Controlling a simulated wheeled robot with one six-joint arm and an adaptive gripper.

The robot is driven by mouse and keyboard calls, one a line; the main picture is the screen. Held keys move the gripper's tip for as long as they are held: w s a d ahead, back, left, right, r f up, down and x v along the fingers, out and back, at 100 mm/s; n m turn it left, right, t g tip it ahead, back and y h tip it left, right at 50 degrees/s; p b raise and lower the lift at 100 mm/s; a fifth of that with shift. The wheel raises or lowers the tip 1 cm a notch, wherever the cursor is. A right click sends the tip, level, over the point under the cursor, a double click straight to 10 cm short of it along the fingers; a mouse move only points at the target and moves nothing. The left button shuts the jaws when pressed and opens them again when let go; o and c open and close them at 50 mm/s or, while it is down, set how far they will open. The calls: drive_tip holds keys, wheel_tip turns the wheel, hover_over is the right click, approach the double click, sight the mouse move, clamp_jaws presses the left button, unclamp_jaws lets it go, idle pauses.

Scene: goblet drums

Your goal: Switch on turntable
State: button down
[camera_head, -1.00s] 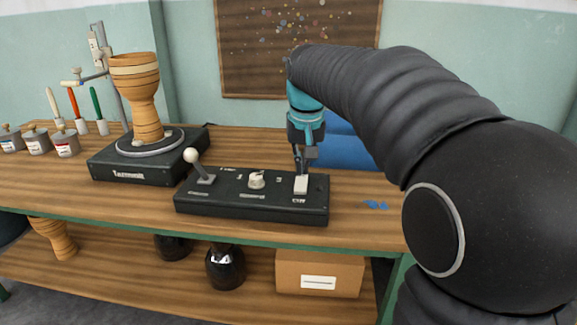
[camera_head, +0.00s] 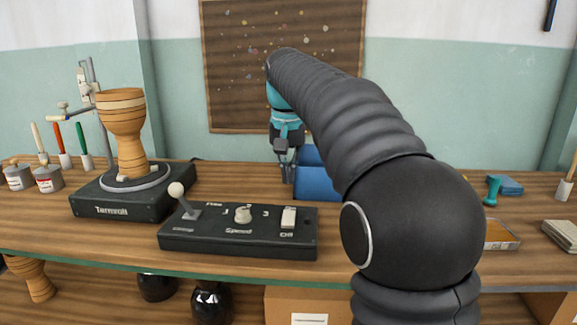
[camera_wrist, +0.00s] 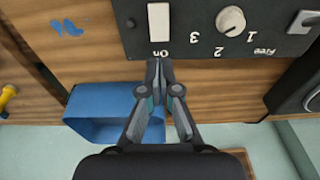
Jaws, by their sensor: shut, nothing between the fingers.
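The black turntable (camera_head: 115,205), with a round plate, stands on the bench at the left and carries a wooden goblet drum (camera_head: 123,135). Its black control box (camera_head: 235,243) lies to the right, with a white rocker switch (camera_head: 289,217) at its right end. "Off" is printed on the switch's near side; "On" shows beside it in the wrist view (camera_wrist: 158,22). Which way the rocker tilts is hard to tell. My gripper (camera_head: 288,181) is shut and empty, behind the box and apart from the switch. Its fingertips (camera_wrist: 160,66) show just beyond the "On" label.
The box also has a speed knob (camera_head: 243,214) and a ball-topped lever (camera_head: 178,191). Jars and brushes stand at the far left. A shallow tray (camera_head: 500,236) lies at the right. Bare bench lies in front of the turntable.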

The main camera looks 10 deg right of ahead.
sight(289, 212)
drive_tip(key=f, duration=0.3)
drive_tip(key=f+b, duration=0.1)
drive_tip(key=f, duration=0.1)
drive_tip(key=w+f, duration=0.1)
drive_tip(key=f, duration=0.2)
drive_tip(key=shift+w+d+f, duration=0.1)
drive_tip(key=shift+d+f, duration=0.1)
drive_tip(key=shift+f, duration=0.15)
